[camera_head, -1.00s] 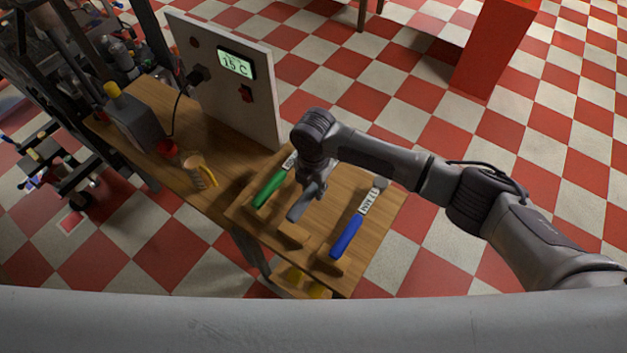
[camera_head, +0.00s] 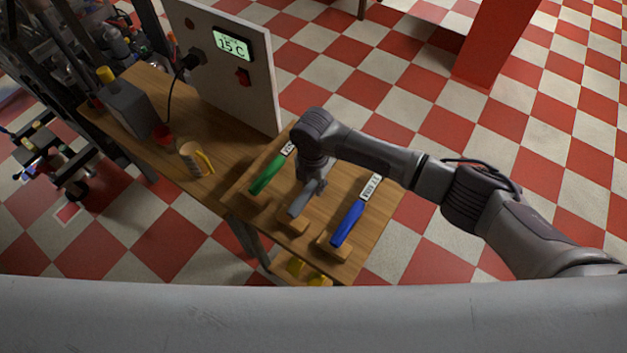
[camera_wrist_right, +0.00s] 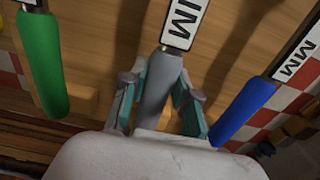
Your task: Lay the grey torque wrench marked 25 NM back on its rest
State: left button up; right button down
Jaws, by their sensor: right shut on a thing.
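My right gripper (camera_head: 316,187) is shut on the handle of the grey torque wrench (camera_head: 301,202), over the wooden board (camera_head: 270,222). In the right wrist view, the grey handle (camera_wrist_right: 158,88) sits between my two teal-padded fingers (camera_wrist_right: 160,100). Its white label shows only part of "NM"; the number is out of frame. In the head view, the handle's near end is just above the middle wooden rest block (camera_head: 293,223); I cannot tell whether they touch. My wrist hides the wrench's far end. My left gripper is not in view.
A green wrench (camera_head: 268,177) lies left of the grey one and a blue wrench (camera_head: 347,224) right, both close. A mug (camera_head: 195,158) and a grey box (camera_head: 130,108) stand on the bench to the left.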

jog(key=shift+f, duration=0.35)
dwell(0.4)
jog(key=c, duration=0.8)
grip_release()
